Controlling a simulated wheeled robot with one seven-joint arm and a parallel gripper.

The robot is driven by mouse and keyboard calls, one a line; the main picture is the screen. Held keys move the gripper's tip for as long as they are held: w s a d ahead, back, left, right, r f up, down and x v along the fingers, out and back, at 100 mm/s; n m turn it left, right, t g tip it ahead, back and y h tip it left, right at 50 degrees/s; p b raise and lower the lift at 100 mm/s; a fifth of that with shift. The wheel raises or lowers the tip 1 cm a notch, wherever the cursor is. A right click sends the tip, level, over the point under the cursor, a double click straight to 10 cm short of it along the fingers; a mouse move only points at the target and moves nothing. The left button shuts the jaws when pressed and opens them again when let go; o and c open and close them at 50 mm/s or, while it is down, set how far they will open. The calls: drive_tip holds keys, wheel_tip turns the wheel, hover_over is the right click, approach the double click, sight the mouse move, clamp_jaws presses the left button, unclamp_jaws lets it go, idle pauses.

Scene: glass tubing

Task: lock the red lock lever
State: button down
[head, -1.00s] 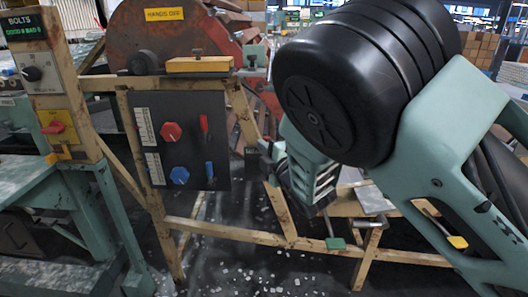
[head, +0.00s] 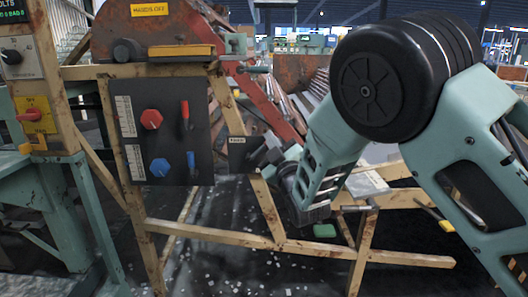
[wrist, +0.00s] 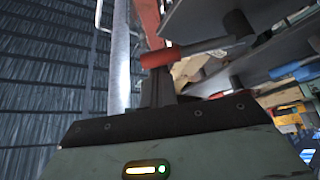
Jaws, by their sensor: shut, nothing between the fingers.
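The red lock lever (head: 185,114) is on the right side of a dark panel (head: 140,92), beside the red knob (head: 151,119). It looks roughly upright in the head view. In the wrist view its red handle (wrist: 160,57) sits on a grey rod, close beyond my fingertips; I cannot tell whether they touch. My gripper (head: 262,153) is shut and empty, to the right of the panel in the head view. Its dark fingers (wrist: 157,88) also show in the wrist view. The blue lever (head: 191,161) is below the red one, beside the blue knob (head: 160,168).
A wooden frame (head: 215,235) holds the panel. A small dark label plate (head: 238,157) is between panel and gripper. A yellow-topped box (head: 172,52) lies on the beam above. A control post (head: 40,90) with a red switch stands at left.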

drive_tip(key=shift+d+f+m+t+h+b, duration=0.45)
drive_tip(key=shift+f+m+h+b, duration=0.65)
drive_tip(key=shift+m, duration=0.65)
drive_tip(key=shift+d+f+m+t+h+b, duration=0.5)
drive_tip(key=shift+m+h+b, duration=0.4)
drive_tip(key=shift+m+b, duration=0.75)
drive_tip(key=shift+d+f+m+t+h+b, duration=0.45)
drive_tip(key=shift+f+m+h+b, duration=0.45)
drive_tip(key=shift+m, duration=1)
drive_tip(key=shift+r+h, duration=0.15)
drive_tip(key=shift+h, duration=0.15)
